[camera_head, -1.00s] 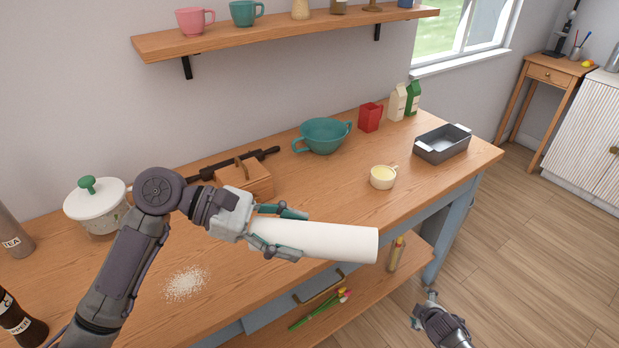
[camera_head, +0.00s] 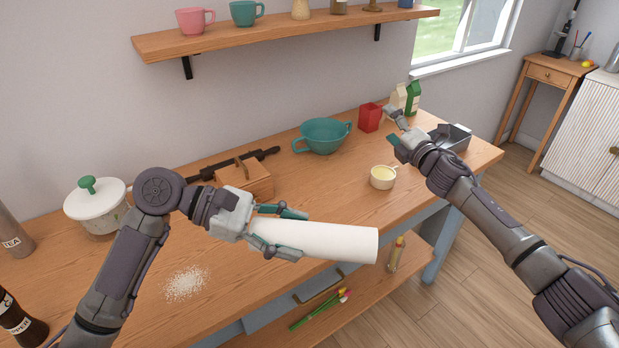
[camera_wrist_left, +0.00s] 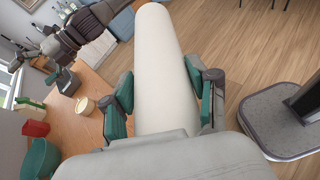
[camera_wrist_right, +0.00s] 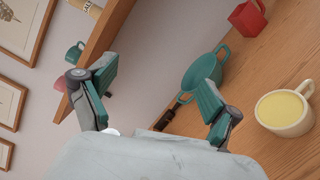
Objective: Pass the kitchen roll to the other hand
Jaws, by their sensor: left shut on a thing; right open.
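The kitchen roll (camera_head: 335,242) is a long white cylinder, held roughly level above the front of the counter. My left gripper (camera_head: 282,229) is shut on its left end, and the rest sticks out to the right. In the left wrist view the kitchen roll (camera_wrist_left: 165,75) lies between the two green finger pads. My right gripper (camera_head: 391,127) is open and empty above the right part of the counter, up and to the right of the roll's free end and apart from it. In the right wrist view its fingers (camera_wrist_right: 152,98) are spread with nothing between them.
A wooden box (camera_head: 250,181) and a lidded pot (camera_head: 97,205) stand left. A wall shelf (camera_head: 280,33) hangs above.

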